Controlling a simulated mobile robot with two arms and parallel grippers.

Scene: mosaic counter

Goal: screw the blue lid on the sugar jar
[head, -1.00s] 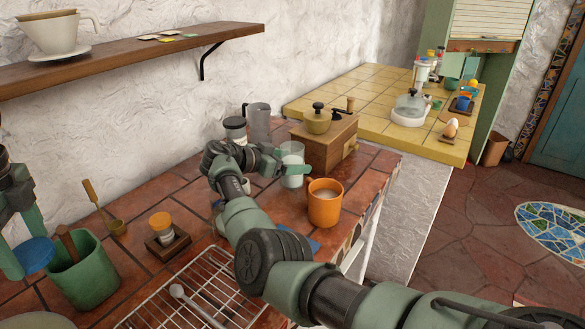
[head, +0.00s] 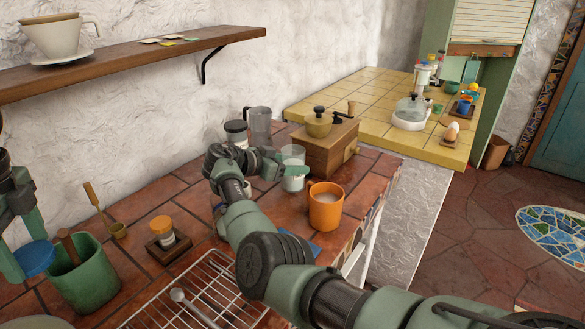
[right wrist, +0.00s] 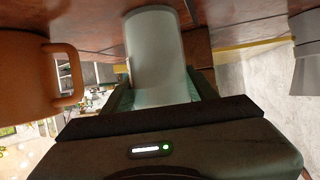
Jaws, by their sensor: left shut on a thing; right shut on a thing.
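The sugar jar (head: 293,158) is a clear, open-topped glass with pale contents, upright on the red tiles. My right gripper (head: 290,169) is shut on it from the side. In the right wrist view, the jar (right wrist: 155,48) sits between the fingers. The lid and the jar are far apart.
An orange mug (head: 325,207) stands close in front of the jar, a wooden grinder (head: 328,148) behind it. A dark-lidded jar (head: 236,133) and a grey pitcher (head: 258,125) stand at the wall.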

